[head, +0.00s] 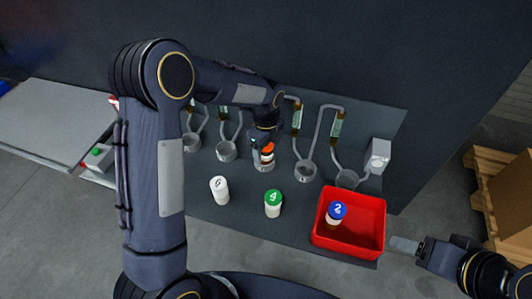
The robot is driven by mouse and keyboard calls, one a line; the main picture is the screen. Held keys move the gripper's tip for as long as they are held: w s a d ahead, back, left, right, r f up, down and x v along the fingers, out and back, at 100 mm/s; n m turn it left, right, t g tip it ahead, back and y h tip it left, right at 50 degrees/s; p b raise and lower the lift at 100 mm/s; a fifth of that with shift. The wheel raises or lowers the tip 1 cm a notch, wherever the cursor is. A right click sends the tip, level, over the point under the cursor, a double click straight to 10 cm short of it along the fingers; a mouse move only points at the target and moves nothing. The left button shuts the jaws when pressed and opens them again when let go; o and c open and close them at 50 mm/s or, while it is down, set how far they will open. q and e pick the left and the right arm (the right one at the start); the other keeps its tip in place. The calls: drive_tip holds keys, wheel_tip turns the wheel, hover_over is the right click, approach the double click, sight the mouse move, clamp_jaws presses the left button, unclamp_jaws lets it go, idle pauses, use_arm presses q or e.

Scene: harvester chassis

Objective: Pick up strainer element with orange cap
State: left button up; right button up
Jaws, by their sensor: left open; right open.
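The strainer element with the orange cap (267,156) stands in the middle one of a row of grey ring holders. My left gripper (263,146) is open and points down right at the orange cap. Its fingers partly cover the cap, and I cannot tell whether they touch it. My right gripper (404,245) is open and empty at the lower right, just beside the red bin.
The red bin (376,246) holds a blue-capped element (336,214) marked 2. A green-capped element (273,203) and a white one (220,190) stand on the dark panel. Grey pipes and ring holders (305,171) flank the orange cap. A pallet (490,170) is at right.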

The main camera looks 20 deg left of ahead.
use_arm(q)
drive_tip(key=c, duration=1.2)
wheel_tip(320, 180, up, 11)
drive_tip(key=shift+f, duration=0.1)
wheel_tip(320, 180, up, 4)
drive_tip(key=p, duration=0.4)
drive_tip(key=shift+r, duration=0.2)
drive_tip(key=shift+f, duration=0.15)
